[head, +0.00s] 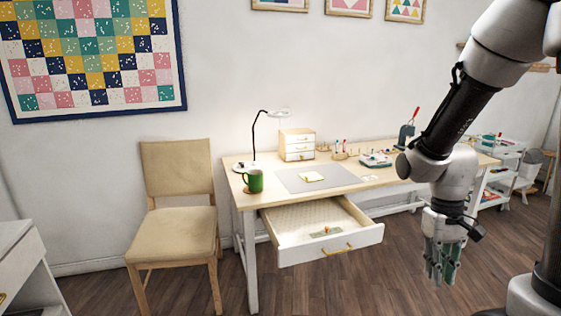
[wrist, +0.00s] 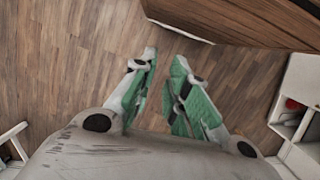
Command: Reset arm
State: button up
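My gripper (head: 440,262) hangs pointing down at the right of the head view, in front of the desk and to the right of the open drawer. In the wrist view my gripper (wrist: 166,62) shows two green-padded fingers with a gap between them. Nothing is between the fingers, and wood floor shows beyond them. My arm comes down from the upper right of the head view and hides part of the desk's right side.
The desk's drawer (head: 290,256) is pulled out, with small items inside. The desk (head: 240,185) carries a green mug (head: 253,181), a lamp (head: 254,135) and a grey mat (head: 292,181). A chair (head: 178,235) stands left; a white cart (head: 492,190) stands right.

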jog(key=s+r+t, duration=0.3)
jog(key=r, duration=0.6)
jog(key=s+d+r+t, duration=0.1)
jog(key=s+r+t, duration=0.2)
jog(key=r, duration=0.6)
jog(key=shift+s+r+t, duration=0.35)
jog(key=shift+s+t, duration=0.05)
